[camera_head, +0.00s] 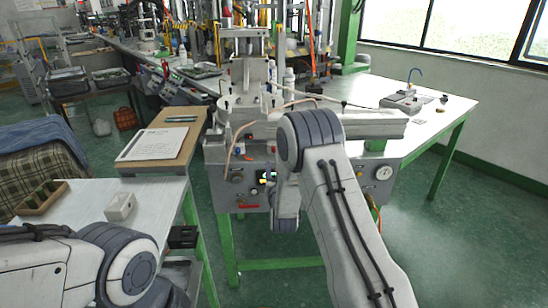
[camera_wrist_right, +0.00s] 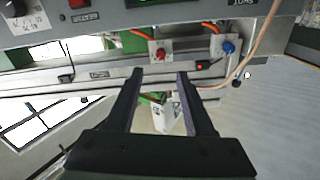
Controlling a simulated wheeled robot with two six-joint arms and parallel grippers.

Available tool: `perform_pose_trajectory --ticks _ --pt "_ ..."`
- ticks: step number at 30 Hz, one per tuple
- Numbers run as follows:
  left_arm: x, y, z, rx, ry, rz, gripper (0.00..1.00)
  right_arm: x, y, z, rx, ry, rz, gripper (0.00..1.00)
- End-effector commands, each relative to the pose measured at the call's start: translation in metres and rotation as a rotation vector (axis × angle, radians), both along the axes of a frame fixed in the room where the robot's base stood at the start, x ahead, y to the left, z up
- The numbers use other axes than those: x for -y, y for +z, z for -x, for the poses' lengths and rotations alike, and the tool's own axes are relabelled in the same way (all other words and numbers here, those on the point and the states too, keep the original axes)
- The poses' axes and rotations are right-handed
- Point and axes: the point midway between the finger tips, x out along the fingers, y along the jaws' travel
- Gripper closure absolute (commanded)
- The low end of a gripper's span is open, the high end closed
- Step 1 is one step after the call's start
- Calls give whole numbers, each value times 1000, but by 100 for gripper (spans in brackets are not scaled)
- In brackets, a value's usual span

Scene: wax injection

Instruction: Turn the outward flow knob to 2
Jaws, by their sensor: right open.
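The wax injection machine's control panel (camera_head: 237,185) stands at the centre of the head view, partly hidden behind my right arm. In the right wrist view, the panel shows a dark knob (camera_wrist_right: 17,8) at top left, a red fitting (camera_wrist_right: 160,54) and a blue fitting (camera_wrist_right: 229,47). The labels are too small to tell which knob is the outward flow knob. My right gripper (camera_wrist_right: 157,75) is open below the red fitting, with nothing clearly held between its fingers. In the head view it is hidden behind my arm. My left arm is at lower left; its fingers are not clearly visible.
A white table (camera_head: 150,195) at left holds a small white box (camera_head: 120,207) and a wooden tray (camera_head: 41,198). A clipboard (camera_head: 157,145) lies behind it. An orange hose and a pale hose run near the fittings.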

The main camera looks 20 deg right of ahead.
Motion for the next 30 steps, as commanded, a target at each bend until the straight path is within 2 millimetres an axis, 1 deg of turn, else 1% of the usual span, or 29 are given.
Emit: perform_pose_trajectory --ticks 5,9,15,21,30 --pt "0 5 0 0 0 0 40 7 2 -26 2 0 1 47" --pt "0 8 0 0 0 0 40 13 2 -51 2 2 2 47" --pt "0 11 0 0 0 0 40 20 1 -79 0 2 0 47" --pt "0 12 0 0 0 0 40 24 1 -93 -1 2 1 47" --pt "0 12 0 0 0 0 40 24 1 -95 -2 2 1 47"
